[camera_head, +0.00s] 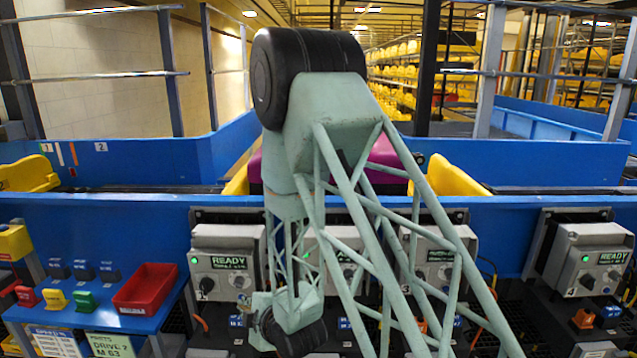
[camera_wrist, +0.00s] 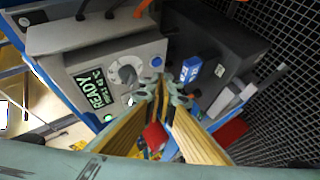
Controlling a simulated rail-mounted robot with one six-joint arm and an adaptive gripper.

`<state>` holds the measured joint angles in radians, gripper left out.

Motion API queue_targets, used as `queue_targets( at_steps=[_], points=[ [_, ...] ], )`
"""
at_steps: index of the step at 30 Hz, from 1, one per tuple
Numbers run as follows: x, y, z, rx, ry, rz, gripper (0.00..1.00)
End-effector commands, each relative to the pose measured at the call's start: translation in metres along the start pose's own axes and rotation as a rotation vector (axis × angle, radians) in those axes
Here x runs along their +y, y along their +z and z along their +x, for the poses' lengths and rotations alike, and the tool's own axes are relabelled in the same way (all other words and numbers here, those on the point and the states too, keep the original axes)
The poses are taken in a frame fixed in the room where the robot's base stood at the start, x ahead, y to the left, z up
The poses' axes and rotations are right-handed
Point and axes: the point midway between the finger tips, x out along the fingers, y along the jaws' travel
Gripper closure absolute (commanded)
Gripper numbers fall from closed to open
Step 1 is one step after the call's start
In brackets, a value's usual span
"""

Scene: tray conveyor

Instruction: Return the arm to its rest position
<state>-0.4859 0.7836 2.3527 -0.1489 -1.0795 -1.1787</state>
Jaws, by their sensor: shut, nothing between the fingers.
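My arm (camera_head: 365,220) is pale green with open truss links and dark joint covers. It stands in the middle of the head view, bent down in front of the blue conveyor side. My gripper (camera_wrist: 161,88) shows in the wrist view with its tan fingers brought together at the grey-green tips. It is shut and holds nothing. Its tips lie in the picture beside a grey READY control box (camera_wrist: 110,80) and a blue switch (camera_wrist: 191,69); I cannot tell the gap to them. In the head view I cannot make out the fingers.
Grey control boxes (camera_head: 229,262) line the blue conveyor wall (camera_head: 130,215), partly behind my arm. A red tray (camera_head: 146,288) and several small coloured blocks sit on a blue shelf at the left. Yellow trays (camera_head: 455,178) and a purple item (camera_head: 384,160) show on the conveyor. Black mesh (camera_wrist: 275,70) is at right.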

Motion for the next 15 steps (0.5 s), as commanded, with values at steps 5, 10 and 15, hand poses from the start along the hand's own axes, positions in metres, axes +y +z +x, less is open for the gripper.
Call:
queue_targets(
  at_steps=[5,10,15],
  points=[
    [0.026,0.013,-0.019,-0.039,-0.014,0.057,1.00],
    [0.045,0.024,-0.039,-0.076,-0.031,0.113,1.00],
    [0.063,0.036,-0.060,-0.114,-0.046,0.171,1.00]
  ],
)
